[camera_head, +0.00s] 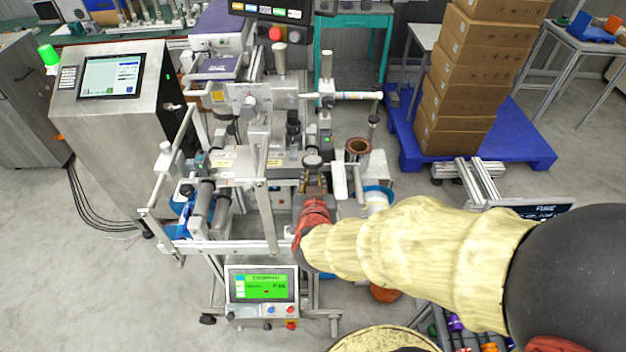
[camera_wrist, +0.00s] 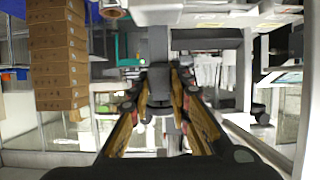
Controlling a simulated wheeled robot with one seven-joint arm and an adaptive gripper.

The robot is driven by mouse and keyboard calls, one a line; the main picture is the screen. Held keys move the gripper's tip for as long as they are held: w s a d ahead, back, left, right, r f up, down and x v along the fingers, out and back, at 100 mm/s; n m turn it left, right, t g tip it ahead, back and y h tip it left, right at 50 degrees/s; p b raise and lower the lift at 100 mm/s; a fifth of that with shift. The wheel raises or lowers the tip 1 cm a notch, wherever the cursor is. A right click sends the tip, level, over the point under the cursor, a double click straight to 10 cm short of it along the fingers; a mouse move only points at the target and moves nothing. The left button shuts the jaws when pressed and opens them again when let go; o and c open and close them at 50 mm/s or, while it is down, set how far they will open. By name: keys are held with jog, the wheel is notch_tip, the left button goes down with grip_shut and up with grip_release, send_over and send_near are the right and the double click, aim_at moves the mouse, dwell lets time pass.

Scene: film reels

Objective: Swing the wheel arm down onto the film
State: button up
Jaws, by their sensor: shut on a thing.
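My gripper (camera_head: 314,178) reaches into the middle of the film machine, its fingers pointing away from me. In the wrist view its two fingers (camera_wrist: 159,82) close in on a dark grey part (camera_wrist: 158,102), which looks like the wheel arm. I cannot tell whether the wheel arm touches the film.
The machine's metal frame (camera_head: 262,215) stands close left of my gripper. A green-lit control panel (camera_head: 263,288) is in front of it. A screen cabinet (camera_head: 112,120) stands at the left. Stacked cartons (camera_head: 478,75) rest on a blue pallet (camera_head: 530,150) at the back right.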

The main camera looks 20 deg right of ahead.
aim_at(313, 171)
grip_shut()
jog(key=shift+w+d+r+p, duration=0.1)
jog(key=shift+w+p, duration=0.05)
jog(key=shift+p, duration=0.55)
jog(key=shift+w+d+r+g+p, duration=0.15)
jog(key=shift+w+g+p, duration=0.25)
jog(key=shift+p, duration=0.75)
jog(key=w+g+p, duration=0.1)
jog(key=p, duration=0.2)
jog(key=w+g+y+p, duration=0.1)
jog(key=p, duration=0.3)
jog(key=shift+d, duration=0.3)
jog(key=w+f+g+p, duration=0.1)
jog(key=g+p, duration=0.1)
jog(key=p, duration=0.5)
jog(key=w+d+f+g+y+p, duration=0.1)
jog(key=w+g+p, duration=0.1)
jog(key=p, duration=0.4)
jog(key=shift+w+f+p, duration=0.15)
jog(key=shift+f+p, duration=0.15)
jog(key=shift+p, duration=0.1)
jog(key=shift+f, duration=0.15)
